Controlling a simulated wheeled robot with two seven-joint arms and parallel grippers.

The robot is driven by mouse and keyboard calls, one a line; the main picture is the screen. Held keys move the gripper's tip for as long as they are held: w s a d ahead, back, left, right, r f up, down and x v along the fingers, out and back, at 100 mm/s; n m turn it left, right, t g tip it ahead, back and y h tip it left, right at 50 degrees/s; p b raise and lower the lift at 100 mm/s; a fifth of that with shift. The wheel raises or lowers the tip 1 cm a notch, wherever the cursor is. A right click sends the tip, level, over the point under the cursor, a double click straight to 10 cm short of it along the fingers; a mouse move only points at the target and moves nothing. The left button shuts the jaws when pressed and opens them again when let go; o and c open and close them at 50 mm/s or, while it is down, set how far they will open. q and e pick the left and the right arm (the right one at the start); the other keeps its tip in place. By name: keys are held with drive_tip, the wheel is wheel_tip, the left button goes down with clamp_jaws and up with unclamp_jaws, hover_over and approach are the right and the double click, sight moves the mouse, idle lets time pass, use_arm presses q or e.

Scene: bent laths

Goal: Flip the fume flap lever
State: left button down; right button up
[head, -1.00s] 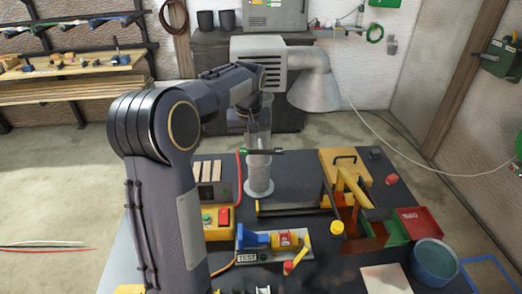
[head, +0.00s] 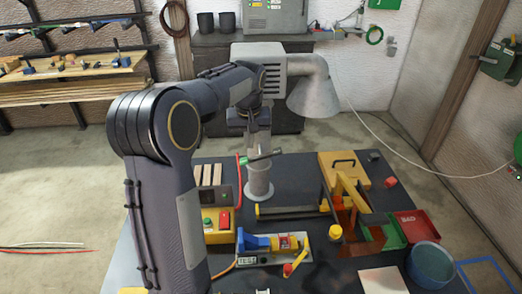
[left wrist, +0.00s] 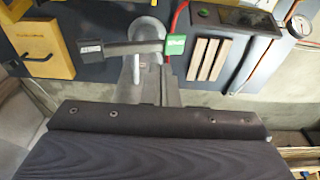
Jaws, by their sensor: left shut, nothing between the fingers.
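The fume flap lever (head: 264,156) is a dark bar with green on it, set across the top of a grey upright duct stub (head: 259,182) on the dark bench. In the left wrist view the lever (left wrist: 133,47) runs across the stub's round end, with a green block (left wrist: 175,46) at its right and a dark labelled piece at its left. My left gripper (head: 257,150) is shut and empty, pointing down at the lever. In the left wrist view its fingers (left wrist: 142,62) overlap the bar; whether they touch it I cannot tell. My right gripper is out of view.
A grey hood (head: 312,95) hangs behind the stub. On the bench are a yellow-and-red button box (head: 217,222), a blue-and-yellow test fixture (head: 272,242), a yellow clamp frame (head: 345,190), a red bin (head: 418,226) and a blue tub (head: 432,265).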

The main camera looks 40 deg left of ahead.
sight(250, 159)
use_arm(q)
drive_tip(key=shift+r+p, duration=0.45)
drive_tip(key=shift+r, duration=1.65)
drive_tip(key=s+d+f+m+t+h+b, duration=0.2)
drive_tip(key=s+d+f, duration=0.3)
drive_tip(key=s+d, duration=0.5)
drive_tip(key=s+d+f+m+t+h+b, duration=0.2)
drive_tip(key=s+d+f+m+h, duration=0.1)
drive_tip(key=s+d, duration=0.8)
drive_tip(key=s+f+m, duration=0.1)
drive_tip(key=s+f, duration=0.1)
drive_tip(key=s, duration=0.3)
drive_tip(key=shift+b, duration=0.3)
drive_tip(key=shift+s+d, duration=0.1)
